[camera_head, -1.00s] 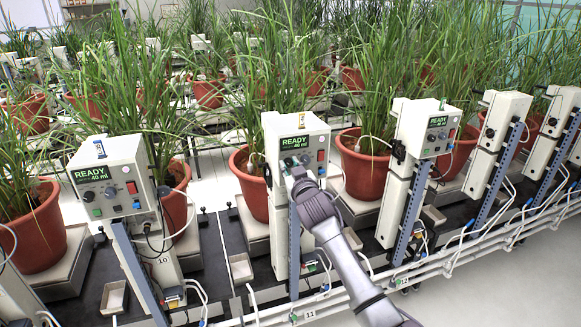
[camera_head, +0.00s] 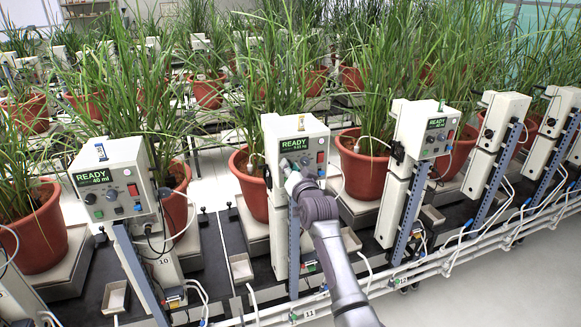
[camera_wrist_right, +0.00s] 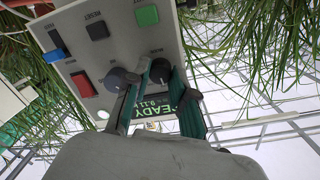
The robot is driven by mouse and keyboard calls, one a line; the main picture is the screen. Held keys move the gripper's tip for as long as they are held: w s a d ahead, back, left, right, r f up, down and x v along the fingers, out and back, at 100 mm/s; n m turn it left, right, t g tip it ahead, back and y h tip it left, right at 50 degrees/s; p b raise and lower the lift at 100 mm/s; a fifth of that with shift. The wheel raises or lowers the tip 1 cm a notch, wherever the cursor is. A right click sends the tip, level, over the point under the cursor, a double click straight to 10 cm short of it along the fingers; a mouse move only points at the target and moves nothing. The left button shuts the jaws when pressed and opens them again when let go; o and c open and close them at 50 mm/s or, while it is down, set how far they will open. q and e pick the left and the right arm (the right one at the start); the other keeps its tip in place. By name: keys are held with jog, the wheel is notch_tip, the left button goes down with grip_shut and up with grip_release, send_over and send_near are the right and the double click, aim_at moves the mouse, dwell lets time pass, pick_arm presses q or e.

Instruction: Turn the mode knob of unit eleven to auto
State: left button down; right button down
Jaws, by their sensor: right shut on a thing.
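Unit eleven (camera_head: 277,135) is a cream box with a green READY display (camera_head: 300,144) and a red switch (camera_head: 320,157). A small plate reading 11 (camera_head: 309,314) is on the rail below it. My right gripper (camera_head: 288,166) is at the left part of its panel. In the right wrist view the panel is upside down, and the gripper (camera_wrist_right: 158,82) is shut on the mode knob (camera_wrist_right: 160,68), a dark round knob. The fingers hide part of it, and I cannot read its pointer. A second dark knob (camera_wrist_right: 117,80) sits beside it, free. My left gripper is not in view.
Unit ten (camera_head: 105,175) stands to the left and another similar unit (camera_head: 422,130) to the right. Potted plants (camera_head: 250,185) stand behind and between the units. White pipes and cables (camera_head: 440,262) run along the front. The floor at lower right is clear.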

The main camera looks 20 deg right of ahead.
jog(key=shift+m, duration=0.6)
jog(key=c, duration=1)
grip_release()
jog(key=shift+o, duration=0.2)
jog(key=shift+s, duration=0.1)
jog(key=s, duration=1.2)
jog(key=shift+r, duration=0.25)
jog(key=shift+w+f, duration=0.1)
